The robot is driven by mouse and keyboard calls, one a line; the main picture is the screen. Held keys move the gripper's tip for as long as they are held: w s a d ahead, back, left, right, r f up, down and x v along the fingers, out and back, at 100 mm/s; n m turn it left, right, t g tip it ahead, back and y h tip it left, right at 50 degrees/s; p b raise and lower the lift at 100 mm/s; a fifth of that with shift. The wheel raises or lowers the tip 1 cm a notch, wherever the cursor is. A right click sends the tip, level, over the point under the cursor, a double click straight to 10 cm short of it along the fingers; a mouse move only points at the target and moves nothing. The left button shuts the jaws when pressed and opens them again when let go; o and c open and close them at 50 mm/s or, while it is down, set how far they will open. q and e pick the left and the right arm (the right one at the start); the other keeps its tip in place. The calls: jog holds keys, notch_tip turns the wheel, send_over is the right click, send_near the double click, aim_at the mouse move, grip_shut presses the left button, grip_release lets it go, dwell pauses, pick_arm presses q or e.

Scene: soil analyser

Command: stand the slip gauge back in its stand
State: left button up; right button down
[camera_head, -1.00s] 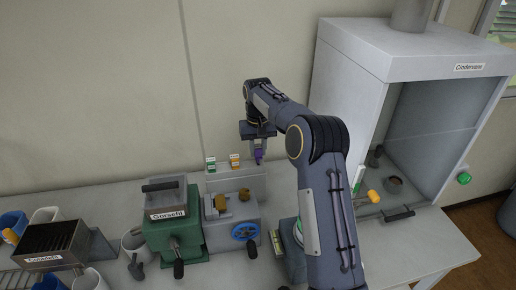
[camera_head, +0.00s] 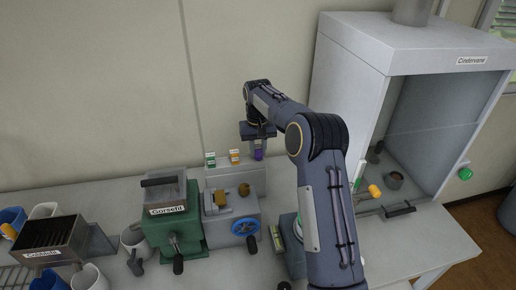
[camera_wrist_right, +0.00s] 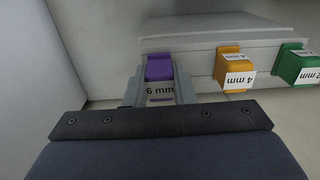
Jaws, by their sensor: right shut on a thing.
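The slip gauge is a purple block (camera_head: 258,153) with a white label reading 6 mm; it also shows in the wrist view (camera_wrist_right: 160,68). My right gripper (camera_head: 258,147) points down and is shut on it, one finger on each side. The stand is a pale grey ledged block (camera_head: 238,178) by the wall. An orange 4 mm gauge (camera_head: 234,157) and a green 2 mm gauge (camera_head: 210,159) stand in it. The purple gauge is upright at the right end of their row. Whether it touches the stand is hidden. My left gripper is out of view.
A grey vice with a blue handwheel (camera_head: 245,228) is in front of the stand, with the green Gorselit machine (camera_head: 172,222) left of it. The Cindervane hood (camera_head: 400,60) rises at right. My right arm covers the bench between.

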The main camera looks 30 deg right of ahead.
jog(key=shift+f, duration=0.3)
jog(key=c, duration=1.1)
grip_release()
jog(key=shift+c, duration=0.2)
